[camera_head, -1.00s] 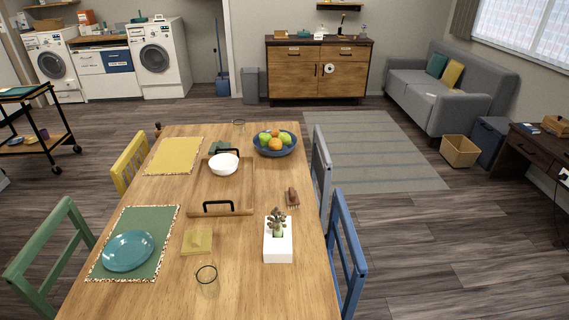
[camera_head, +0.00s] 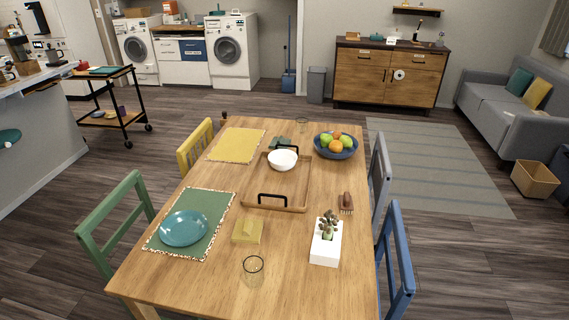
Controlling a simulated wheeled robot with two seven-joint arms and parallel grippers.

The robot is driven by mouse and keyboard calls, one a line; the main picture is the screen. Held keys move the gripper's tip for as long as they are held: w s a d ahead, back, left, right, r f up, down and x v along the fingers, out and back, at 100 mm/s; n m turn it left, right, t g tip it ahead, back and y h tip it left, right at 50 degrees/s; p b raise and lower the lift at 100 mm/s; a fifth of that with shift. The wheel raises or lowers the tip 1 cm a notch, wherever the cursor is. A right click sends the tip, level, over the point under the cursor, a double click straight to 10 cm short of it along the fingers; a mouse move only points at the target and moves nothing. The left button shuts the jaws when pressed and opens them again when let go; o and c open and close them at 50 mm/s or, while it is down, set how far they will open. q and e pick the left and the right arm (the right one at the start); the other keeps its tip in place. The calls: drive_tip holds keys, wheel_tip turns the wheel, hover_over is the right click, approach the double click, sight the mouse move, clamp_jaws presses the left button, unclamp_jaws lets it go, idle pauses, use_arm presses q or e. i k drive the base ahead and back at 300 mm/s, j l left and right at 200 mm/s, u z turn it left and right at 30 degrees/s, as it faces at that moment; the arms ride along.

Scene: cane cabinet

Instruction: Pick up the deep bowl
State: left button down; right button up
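A deep white bowl (camera_head: 283,160) stands upright at the far end of a wooden tray (camera_head: 263,190) with black handles, on the wooden dining table (camera_head: 181,284). A wider blue bowl (camera_head: 350,153) holding green and orange fruit stands to its right, near the table's far right corner. I cannot tell from the picture which one the task calls deep. Neither of my grippers is in view.
A teal plate (camera_head: 184,228) lies on a green placemat. A clear glass (camera_head: 253,271), a yellow block (camera_head: 247,231), a white planter (camera_head: 326,246) and a brush (camera_head: 346,203) are on the table. Chairs line both sides.

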sight(282, 160)
drive_tip(key=l+z, duration=0.2)
drive_tip(key=z, duration=0.9)
drive_tip(key=i+l+z, duration=0.1)
drive_tip(key=l, duration=0.35)
drive_tip(key=i+l+z, duration=0.1)
drive_tip(key=i+l, duration=0.25)
drive_tip(key=i+l+z, duration=0.15)
drive_tip(key=l, duration=0.4)
drive_tip(key=i+l+z, duration=0.1)
drive_tip(key=i+l, duration=0.25)
drive_tip(key=i+u, duration=0.2)
drive_tip(key=i, duration=0.25)
drive_tip(key=i+l+u, duration=0.2)
drive_tip(key=i, duration=0.2)
drive_tip(key=i+l+u, duration=0.2)
drive_tip(key=i, duration=0.25)
drive_tip(key=i+l+u, duration=0.25)
drive_tip(key=i, duration=0.15)
drive_tip(key=i+u, duration=0.45)
drive_tip(key=i+l+u, duration=0.2)
drive_tip(key=i+u, duration=0.25)
drive_tip(key=i, duration=0.2)
drive_tip(key=i+l+u, duration=0.4)
drive_tip(key=i+j, duration=0.05)
drive_tip(key=i, duration=0.05)
